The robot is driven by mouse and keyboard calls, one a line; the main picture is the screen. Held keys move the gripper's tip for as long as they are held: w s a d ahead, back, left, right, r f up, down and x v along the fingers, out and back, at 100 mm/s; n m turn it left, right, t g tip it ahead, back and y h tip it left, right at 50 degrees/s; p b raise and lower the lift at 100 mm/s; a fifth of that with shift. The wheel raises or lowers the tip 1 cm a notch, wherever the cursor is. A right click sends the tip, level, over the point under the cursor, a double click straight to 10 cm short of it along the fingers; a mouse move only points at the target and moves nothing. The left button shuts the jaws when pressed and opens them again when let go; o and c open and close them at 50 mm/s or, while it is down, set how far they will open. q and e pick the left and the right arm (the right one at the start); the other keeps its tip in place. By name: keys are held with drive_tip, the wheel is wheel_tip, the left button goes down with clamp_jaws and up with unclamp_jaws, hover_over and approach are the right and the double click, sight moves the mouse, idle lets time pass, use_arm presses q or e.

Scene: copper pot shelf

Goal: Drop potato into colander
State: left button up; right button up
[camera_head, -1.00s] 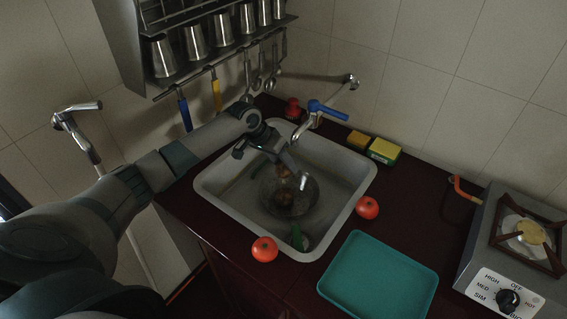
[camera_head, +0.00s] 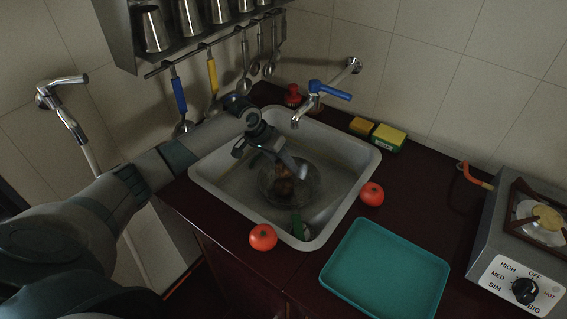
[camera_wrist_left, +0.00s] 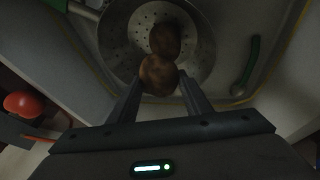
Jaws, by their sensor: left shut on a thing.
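The metal colander (camera_head: 311,190) sits in the sink; its perforated bowl (camera_wrist_left: 198,35) shows in the left wrist view. My left gripper (camera_wrist_left: 160,85) is over the colander, shut on a brown potato (camera_wrist_left: 158,75) between its fingers. In the head view the gripper (camera_head: 291,165) points down over the bowl and partly hides what is below. A second brown potato (camera_wrist_left: 165,40) shows just beyond the held one, in the colander. The exact height of the held potato above the bowl is hard to tell. My right gripper is not in view.
The sink (camera_head: 365,165) has a blue-handled tap (camera_head: 313,100) behind it. A green item (camera_head: 300,229) lies at the sink's near end. Red tomatoes (camera_head: 263,237) (camera_head: 371,194) sit by the rim. A teal tray (camera_head: 385,270) and a stove (camera_head: 525,245) are to the right.

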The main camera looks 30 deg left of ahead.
use_arm(q)
drive_tip(key=o, duration=1.2)
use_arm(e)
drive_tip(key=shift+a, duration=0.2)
use_arm(q)
drive_tip(key=shift+s+a+r, duration=0.15)
drive_tip(key=shift+r, duration=0.35)
drive_tip(key=b+v, duration=0.1)
drive_tip(key=v, duration=0.4)
drive_tip(key=b+v, duration=0.2)
drive_tip(key=v, duration=0.9)
drive_tip(key=shift+r, duration=0.2)
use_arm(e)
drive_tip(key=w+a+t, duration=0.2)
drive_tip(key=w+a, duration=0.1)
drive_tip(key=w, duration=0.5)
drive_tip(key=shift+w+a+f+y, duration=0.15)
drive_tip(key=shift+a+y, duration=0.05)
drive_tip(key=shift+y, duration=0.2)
